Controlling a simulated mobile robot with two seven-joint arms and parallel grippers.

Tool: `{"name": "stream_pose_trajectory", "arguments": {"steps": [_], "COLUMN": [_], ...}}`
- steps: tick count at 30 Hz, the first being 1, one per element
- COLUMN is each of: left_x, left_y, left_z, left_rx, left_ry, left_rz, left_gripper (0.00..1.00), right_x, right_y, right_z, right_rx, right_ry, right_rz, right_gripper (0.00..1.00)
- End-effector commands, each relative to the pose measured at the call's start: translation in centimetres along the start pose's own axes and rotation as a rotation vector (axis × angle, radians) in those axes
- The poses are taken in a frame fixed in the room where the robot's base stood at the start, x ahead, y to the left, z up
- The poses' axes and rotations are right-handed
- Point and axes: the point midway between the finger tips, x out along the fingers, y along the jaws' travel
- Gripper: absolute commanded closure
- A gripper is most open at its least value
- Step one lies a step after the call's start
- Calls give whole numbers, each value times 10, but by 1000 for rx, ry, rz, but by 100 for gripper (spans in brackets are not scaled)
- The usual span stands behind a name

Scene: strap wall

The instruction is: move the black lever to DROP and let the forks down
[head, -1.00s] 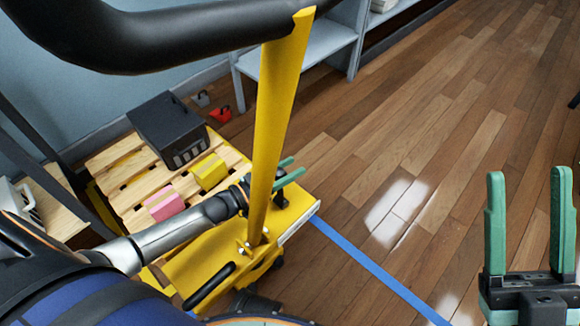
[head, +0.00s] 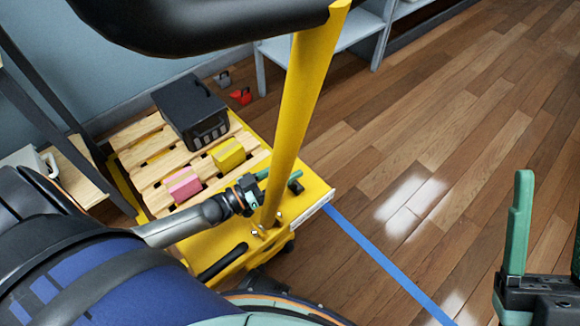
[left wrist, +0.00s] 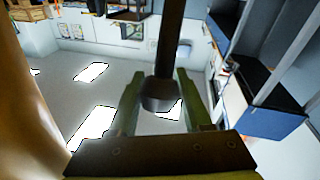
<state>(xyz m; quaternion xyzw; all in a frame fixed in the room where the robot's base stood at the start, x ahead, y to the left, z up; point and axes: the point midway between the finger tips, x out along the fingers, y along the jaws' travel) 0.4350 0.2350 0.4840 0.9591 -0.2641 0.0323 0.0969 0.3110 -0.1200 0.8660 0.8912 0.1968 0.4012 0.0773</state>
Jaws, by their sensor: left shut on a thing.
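The yellow pallet truck (head: 200,247) stands at lower left, its yellow shaft (head: 300,100) rising to a thick black handle (head: 200,25). My left gripper (head: 272,176) is low beside the shaft, partly hidden behind it. In the left wrist view, the black lever (left wrist: 168,60) with its wide end lies between the green fingers of my left gripper (left wrist: 158,80), which is shut on it. A small black part (head: 296,187) shows right of the shaft. My right gripper (head: 548,225) is at the right edge, fingers apart and empty. No DROP marking is readable.
A wooden pallet (head: 150,160) on the truck carries a black crate (head: 190,110), a pink box (head: 183,186) and a yellow box (head: 228,154). A grey shelf (head: 330,45) stands behind. Blue tape (head: 385,260) crosses the open wooden floor at right.

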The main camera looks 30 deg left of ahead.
Motion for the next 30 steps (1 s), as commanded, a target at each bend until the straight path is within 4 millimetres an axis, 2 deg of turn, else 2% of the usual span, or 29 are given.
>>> {"name": "stream_pose_trajectory", "arguments": {"steps": [1,10,11,18,26,30], "left_x": [1,1,1,0,0,-11], "left_y": [4,4,4,3,2,2], "left_z": [-6,-6,-6,-4,-2,-2], "left_rx": [0,0,0,0,-1,-2], "left_ry": [18,18,17,12,9,6], "left_rz": [12,13,13,10,8,7], "left_gripper": [100,100,50,23,22,22], "right_x": [1,1,1,1,0,3], "right_y": [0,0,0,0,0,1], "right_z": [-1,-1,-1,-1,-1,-3], "right_rx": [0,1,1,1,1,1], "right_ry": [0,1,1,2,3,3], "right_rz": [0,-2,-2,-3,-3,-3], "right_gripper": [43,43,43,43,43,43]}}
